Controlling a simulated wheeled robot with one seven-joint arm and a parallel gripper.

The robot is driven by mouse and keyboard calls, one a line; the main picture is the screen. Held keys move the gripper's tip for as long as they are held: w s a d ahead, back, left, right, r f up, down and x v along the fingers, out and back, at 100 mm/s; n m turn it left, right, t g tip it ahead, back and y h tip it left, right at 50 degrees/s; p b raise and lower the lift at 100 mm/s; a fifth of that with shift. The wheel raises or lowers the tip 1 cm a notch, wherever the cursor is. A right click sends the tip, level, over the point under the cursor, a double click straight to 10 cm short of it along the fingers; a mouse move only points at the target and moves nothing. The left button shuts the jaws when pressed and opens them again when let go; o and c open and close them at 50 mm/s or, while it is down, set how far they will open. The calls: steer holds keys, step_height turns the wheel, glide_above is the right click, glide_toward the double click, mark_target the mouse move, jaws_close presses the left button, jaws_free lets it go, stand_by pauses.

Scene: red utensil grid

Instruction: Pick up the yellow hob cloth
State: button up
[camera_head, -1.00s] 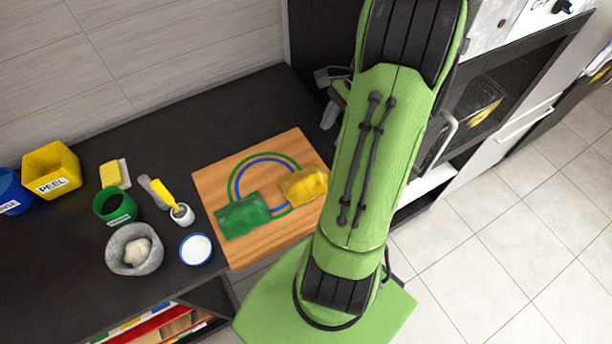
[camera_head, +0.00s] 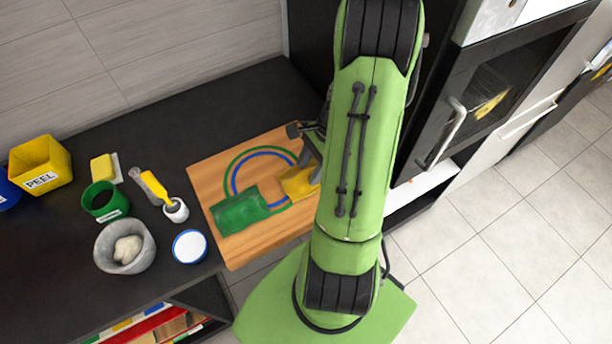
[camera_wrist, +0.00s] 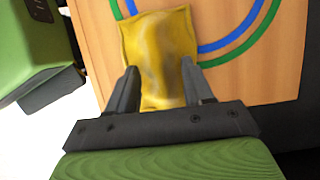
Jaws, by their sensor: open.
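The yellow hob cloth (camera_head: 297,183) lies on the right part of the wooden board (camera_head: 213,179), partly hidden by my arm in the head view. In the wrist view the cloth (camera_wrist: 160,50) is a slightly rumpled yellow rectangle. My gripper (camera_wrist: 160,80) is open, with one finger on each side of the cloth's near part. I cannot tell whether the fingers touch it. In the head view my gripper is mostly hidden behind the arm.
A green cloth (camera_head: 240,210) lies left of the yellow one on the board. Further left stand a white-and-blue round lid (camera_head: 189,246), a grey bowl (camera_head: 108,262), a green pot (camera_head: 97,205) and a yellow PEEL bin (camera_head: 50,160). The dark counter behind the board is clear.

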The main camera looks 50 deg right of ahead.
mark_target(311, 168)
jaws_close()
step_height(311, 168, up, 10)
steer(key=p, duration=0.2)
